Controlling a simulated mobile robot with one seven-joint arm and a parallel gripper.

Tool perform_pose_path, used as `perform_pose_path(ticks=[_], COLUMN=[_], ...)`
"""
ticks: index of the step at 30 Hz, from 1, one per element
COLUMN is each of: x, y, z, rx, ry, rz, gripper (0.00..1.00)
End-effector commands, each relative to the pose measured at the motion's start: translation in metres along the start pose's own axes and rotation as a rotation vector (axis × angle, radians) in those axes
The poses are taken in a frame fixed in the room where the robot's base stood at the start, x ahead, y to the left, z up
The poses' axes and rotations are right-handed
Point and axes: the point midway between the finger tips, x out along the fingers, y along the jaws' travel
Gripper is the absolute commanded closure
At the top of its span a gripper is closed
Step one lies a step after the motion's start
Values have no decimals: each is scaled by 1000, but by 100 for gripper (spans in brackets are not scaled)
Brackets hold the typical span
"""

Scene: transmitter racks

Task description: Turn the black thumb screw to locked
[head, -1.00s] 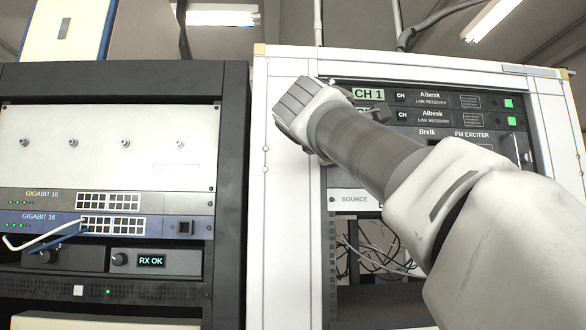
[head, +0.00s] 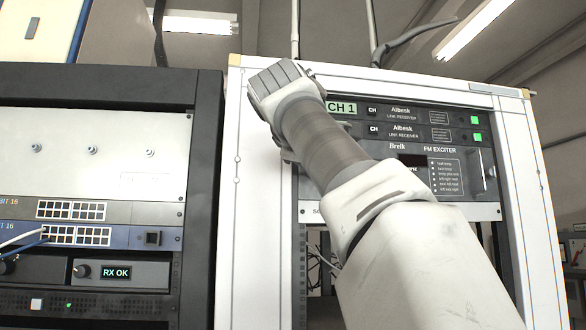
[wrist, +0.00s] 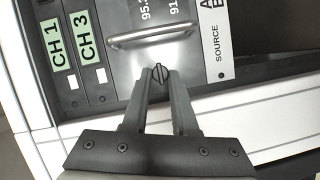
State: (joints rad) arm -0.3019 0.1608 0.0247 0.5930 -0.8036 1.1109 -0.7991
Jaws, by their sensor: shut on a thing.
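The black thumb screw (wrist: 159,74) shows in the wrist view as a small dark knob with a slot across it, on the light grey panel beside a metal handle. My gripper (wrist: 160,78) is shut on it, with one fingertip at each side. I cannot read a locked mark near the screw. In the head view my arm reaches up to the left side of the right rack, and it hides the screw and my fingers.
The metal bar handle (wrist: 152,36) stands out close beyond my fingertips. The white rack frame (head: 240,200) runs along the panel's edge. A dark rack (head: 205,200) with blue network gear stands at the left. Grey cables (head: 425,32) hang above.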

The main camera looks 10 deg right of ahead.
Motion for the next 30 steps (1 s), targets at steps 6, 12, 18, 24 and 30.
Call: perform_pose_path(ticks=[6, 12, 18, 24, 30], x=[0, 0, 0, -1, -4], y=[-1, -1, 0, 0, 3], z=[0, 0, 0, 1, 4], rx=[0, 0, 0, 0, 0], ry=[-1, -1, -1, 0, -1], rz=[-2, -1, 0, 0, 1], gripper=[100, 44, 44, 44, 44])
